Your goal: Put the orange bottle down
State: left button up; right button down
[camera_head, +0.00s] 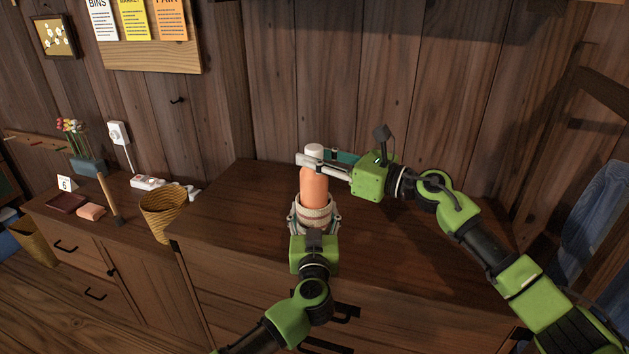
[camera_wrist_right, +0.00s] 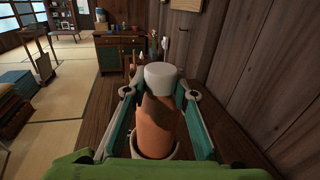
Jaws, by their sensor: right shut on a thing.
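The orange bottle (camera_head: 314,188) with a white cap stands upright over the dark wooden cabinet top. Its lower end is hidden inside a cream woven pot (camera_head: 316,212). My right gripper (camera_head: 316,163) is shut on the bottle's upper part, just below the cap. In the right wrist view the bottle (camera_wrist_right: 157,128) is between the two fingers, with the pale rim of the pot around its lower part. My left gripper (camera_head: 316,222) has its fingers on both sides of the pot; whether they press on it cannot be made out.
The cabinet top (camera_head: 235,205) is clear around the pot. A plank wall (camera_head: 330,90) rises close behind.

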jog(key=shift+f, duration=2.7)
jog(key=shift+f, duration=0.3)
jog(key=c, duration=1.7)
grip_release()
jog(key=shift+f, duration=0.1)
jog(key=shift+r, duration=0.35)
send_near(314, 178)
jog(key=shift+w+d+f, duration=0.85)
jog(key=shift+d+f, duration=0.05)
jog(key=shift+f, duration=0.2)
